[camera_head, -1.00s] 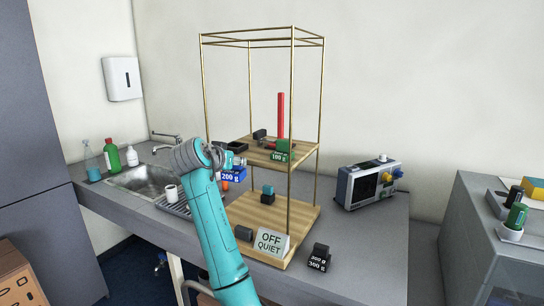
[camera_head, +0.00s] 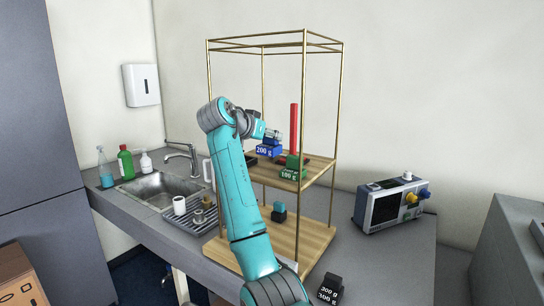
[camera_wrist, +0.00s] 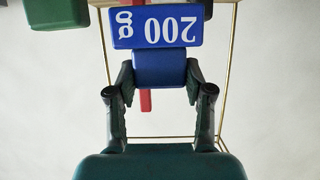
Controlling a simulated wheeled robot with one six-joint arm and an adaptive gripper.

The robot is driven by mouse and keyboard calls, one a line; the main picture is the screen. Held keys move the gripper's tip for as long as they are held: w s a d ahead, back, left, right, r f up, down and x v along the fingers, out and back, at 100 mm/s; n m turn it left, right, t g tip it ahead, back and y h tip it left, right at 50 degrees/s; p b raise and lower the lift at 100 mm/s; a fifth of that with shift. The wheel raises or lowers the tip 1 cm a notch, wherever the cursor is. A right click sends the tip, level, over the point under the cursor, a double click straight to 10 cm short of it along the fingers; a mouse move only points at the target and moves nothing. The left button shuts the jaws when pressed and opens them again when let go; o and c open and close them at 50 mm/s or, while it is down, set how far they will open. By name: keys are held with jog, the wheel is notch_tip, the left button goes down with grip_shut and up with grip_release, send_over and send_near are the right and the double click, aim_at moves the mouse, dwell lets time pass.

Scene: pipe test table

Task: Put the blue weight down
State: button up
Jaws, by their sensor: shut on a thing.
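The blue weight (camera_head: 264,151), marked 200 g, is at the upper shelf's height in the head view, left of the green weight. It fills the top middle of the wrist view (camera_wrist: 155,27), its label upside down. My gripper (camera_wrist: 160,75) is shut on the weight's narrower blue top part; it also shows in the head view (camera_head: 270,136). The wooden upper shelf (camera_head: 262,176) is just below the weight. I cannot tell whether the weight touches the shelf. My arm hides part of the rack's left side.
The green 100 g weight (camera_head: 291,171) stands right beside the blue one, with an upright red bar (camera_head: 294,127) behind it. Thin brass posts (camera_head: 334,118) frame the rack. A dark 300 g weight (camera_head: 330,289) sits on the table in front.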

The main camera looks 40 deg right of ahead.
aim_at(264, 151)
jog(key=shift+f, duration=2.65)
jog(key=o, duration=1.4)
jog(key=shift+o, duration=0.2)
jog(key=v, duration=1.2)
